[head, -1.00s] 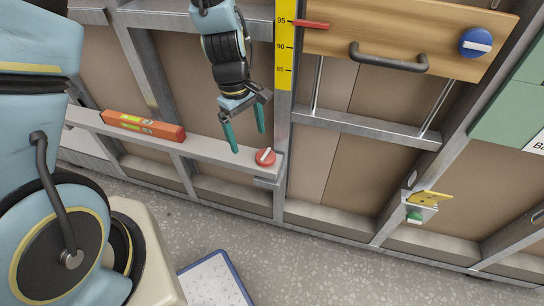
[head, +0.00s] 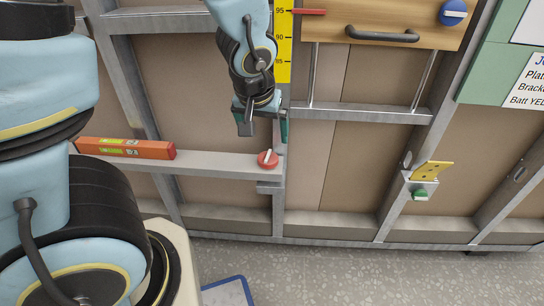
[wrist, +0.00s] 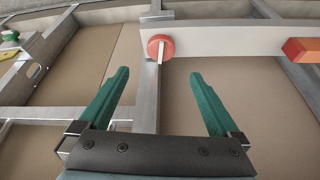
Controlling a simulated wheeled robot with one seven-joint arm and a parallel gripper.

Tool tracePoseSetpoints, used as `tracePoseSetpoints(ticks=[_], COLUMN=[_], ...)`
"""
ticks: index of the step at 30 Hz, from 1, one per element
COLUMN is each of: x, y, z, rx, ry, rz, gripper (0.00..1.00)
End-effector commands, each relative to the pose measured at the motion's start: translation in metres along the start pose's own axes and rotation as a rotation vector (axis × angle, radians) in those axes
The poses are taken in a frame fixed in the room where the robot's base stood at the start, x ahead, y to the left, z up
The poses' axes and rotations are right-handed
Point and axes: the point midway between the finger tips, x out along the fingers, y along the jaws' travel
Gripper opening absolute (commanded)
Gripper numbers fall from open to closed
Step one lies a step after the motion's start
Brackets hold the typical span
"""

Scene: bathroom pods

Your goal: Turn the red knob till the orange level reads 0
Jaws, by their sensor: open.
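The red knob (head: 268,159) with a white pointer bar sits at the right end of a grey rail (head: 215,164). The orange level (head: 125,148) lies on the left part of that rail; its small green-yellow windows show, but the reading is too small to tell. My gripper (head: 264,128) is open and empty, just above the knob in the head view. In the wrist view the red knob (wrist: 161,47) lies ahead, beyond the fingertips and roughly between their lines, with its white bar pointing down. The fingers (wrist: 160,82) do not touch it. An end of the level (wrist: 302,50) shows at right.
A wooden panel (head: 400,18) with a dark handle and a blue knob (head: 453,12) is at upper right, beside a yellow scale (head: 283,45). A green knob (head: 420,194) and yellow bracket (head: 432,171) sit lower right. Metal studs frame the wall.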

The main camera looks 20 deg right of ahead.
Motion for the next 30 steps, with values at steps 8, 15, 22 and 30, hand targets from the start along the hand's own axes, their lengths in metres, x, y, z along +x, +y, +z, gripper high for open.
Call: tracePoseSetpoints(ticks=[8, 15, 22, 30], x=[0.019, 0.065, 0.093, 0.103], y=[-0.001, -0.001, -0.001, -0.001], z=[0.000, 0.002, 0.001, 0.000], rx=[0.003, 0.003, 0.000, 0.000], ry=[-0.004, -0.003, -0.001, 0.000], rz=[-0.006, -0.006, -0.005, -0.003], gripper=[0.98, 0.98, 0.98, 0.98])
